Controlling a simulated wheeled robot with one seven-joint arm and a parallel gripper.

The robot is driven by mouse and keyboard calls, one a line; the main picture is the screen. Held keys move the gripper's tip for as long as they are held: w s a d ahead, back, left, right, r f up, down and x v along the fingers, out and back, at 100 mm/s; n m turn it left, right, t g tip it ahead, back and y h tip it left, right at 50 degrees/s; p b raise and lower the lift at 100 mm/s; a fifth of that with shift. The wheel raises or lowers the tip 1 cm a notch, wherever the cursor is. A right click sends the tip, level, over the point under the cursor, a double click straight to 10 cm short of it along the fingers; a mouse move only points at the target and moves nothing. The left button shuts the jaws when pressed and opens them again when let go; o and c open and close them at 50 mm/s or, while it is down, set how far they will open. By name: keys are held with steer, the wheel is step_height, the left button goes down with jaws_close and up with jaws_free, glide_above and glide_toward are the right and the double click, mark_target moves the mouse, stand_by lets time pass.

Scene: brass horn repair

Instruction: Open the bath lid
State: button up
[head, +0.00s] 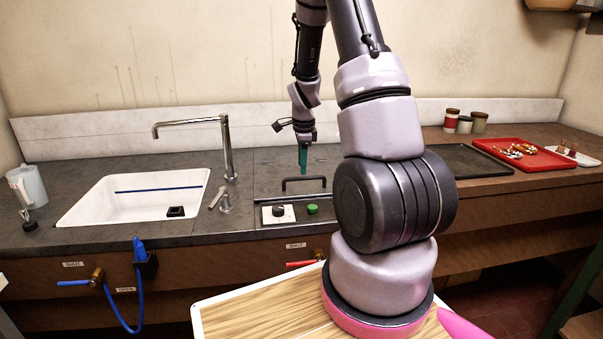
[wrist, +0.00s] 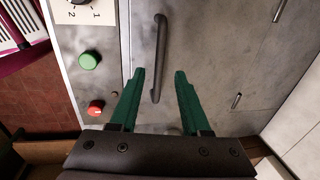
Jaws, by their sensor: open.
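The bath lid (head: 268,172) is a flat grey panel set in the worktop right of the sink, and it lies closed. Its black bar handle (head: 304,181) stands near the front edge. In the wrist view the handle (wrist: 160,45) runs up the picture from between my fingertips, with the grey lid (wrist: 215,60) around it. My gripper (head: 302,158) points down above the handle, its green fingers apart and empty. In the wrist view my gripper (wrist: 160,71) has one finger on each side of the handle's line; I cannot tell the exact height gap.
A control plate with a dial (head: 278,212) and a green button (head: 312,209) sits in front of the lid. A red button (wrist: 96,108) shows in the wrist view. The sink (head: 95,204) and tap (head: 228,150) stand left. A black tray (head: 468,160) and red tray (head: 537,154) lie right.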

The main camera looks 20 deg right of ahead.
mark_target(302, 178)
steer(key=shift+w+f, duration=0.2)
steer(key=shift+f, duration=0.8)
steer(key=shift+w+f, duration=0.15)
steer(key=shift+f, duration=0.8)
jaws_close()
